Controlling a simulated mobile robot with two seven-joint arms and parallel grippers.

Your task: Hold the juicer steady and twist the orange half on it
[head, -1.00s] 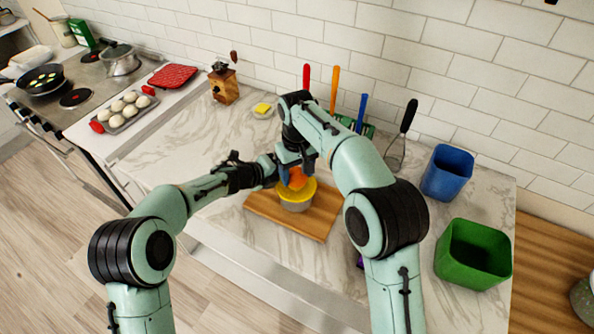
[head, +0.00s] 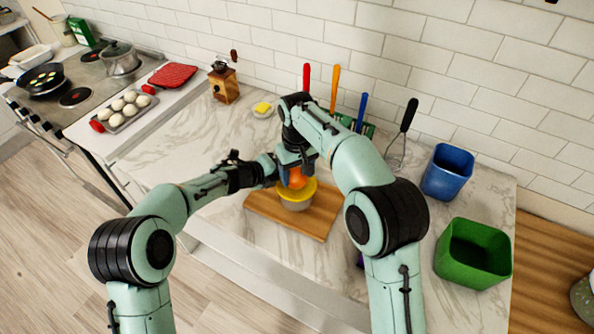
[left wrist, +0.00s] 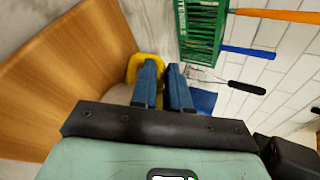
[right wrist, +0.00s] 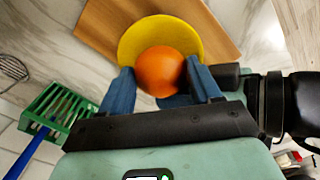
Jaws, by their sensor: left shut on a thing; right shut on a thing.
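The juicer, with a yellow top (head: 297,192) over a pale bowl (head: 296,205), stands on the wooden board (head: 262,204). The orange half (head: 297,178) sits on the juicer's top, seen from above in the right wrist view (right wrist: 160,70). My right gripper (right wrist: 163,85) is shut on the orange half from above, with blue fingers on its two sides. My left gripper (left wrist: 162,72) comes in low from the left and is shut at the juicer's yellow rim (left wrist: 147,64). In the head view, the left fingertips are largely hidden near the right hand.
A green rack (right wrist: 58,112) with coloured-handled tools stands behind. A whisk (head: 402,132), a blue bin (head: 446,172) and a green bin (head: 473,253) are at the right. A yellow item on a small dish (head: 263,109) and a wooden grinder (head: 224,82) stand at the back left.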

